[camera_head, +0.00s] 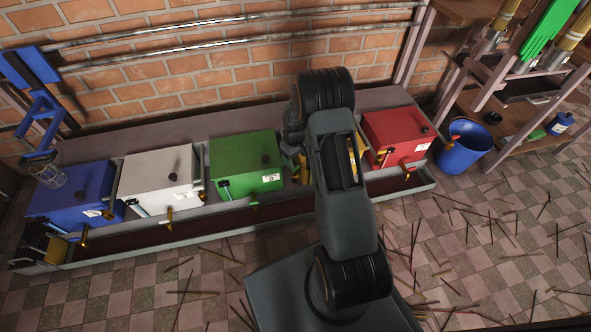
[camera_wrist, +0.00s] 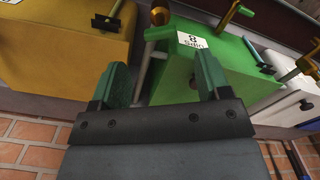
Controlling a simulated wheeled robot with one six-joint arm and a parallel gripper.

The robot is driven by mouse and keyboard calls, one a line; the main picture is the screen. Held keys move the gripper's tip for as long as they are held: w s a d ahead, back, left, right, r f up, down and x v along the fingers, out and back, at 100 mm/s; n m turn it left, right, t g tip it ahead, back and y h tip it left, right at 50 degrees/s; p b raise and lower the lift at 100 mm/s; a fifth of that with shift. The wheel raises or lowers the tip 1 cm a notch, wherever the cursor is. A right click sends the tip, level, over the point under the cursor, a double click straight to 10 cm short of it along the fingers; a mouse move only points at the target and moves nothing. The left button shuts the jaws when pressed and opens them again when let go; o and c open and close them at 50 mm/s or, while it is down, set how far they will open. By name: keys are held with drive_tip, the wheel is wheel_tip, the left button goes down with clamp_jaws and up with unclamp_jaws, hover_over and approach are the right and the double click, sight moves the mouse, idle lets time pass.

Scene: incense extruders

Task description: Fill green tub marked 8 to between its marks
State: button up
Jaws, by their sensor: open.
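The green tub (camera_head: 245,160) stands in the row of tubs against the wall, with a white label low on its front. In the wrist view the green tub (camera_wrist: 200,68) fills the middle, and its label (camera_wrist: 192,40) reads 8 above smaller print. A grey pipe with an orange knob (camera_wrist: 159,16) stands at its left edge, and an orange tap (camera_wrist: 229,16) is on its front. No fill marks or contents are visible.
Blue (camera_head: 75,190), white (camera_head: 160,175) and red (camera_head: 397,135) tubs share the row. A yellow tub (camera_wrist: 75,35) adjoins the green one, mostly behind my arm in the head view. A trough (camera_head: 180,234) runs along the front. Sticks litter the floor; a blue bucket (camera_head: 462,153) stands right.

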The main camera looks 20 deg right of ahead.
sight(295, 168)
drive_tip(key=shift+f+b, duration=0.95)
drive_tip(key=shift+f, duration=2.2)
drive_tip(key=shift+c, duration=0.5)
drive_tip(key=c, duration=0.8)
drive_tip(key=shift+r+m+p, duration=0.15)
drive_tip(key=shift+m+p, duration=0.3)
drive_tip(key=shift+m, duration=0.75)
drive_tip(key=m, duration=0.3)
drive_tip(key=o, duration=0.9)
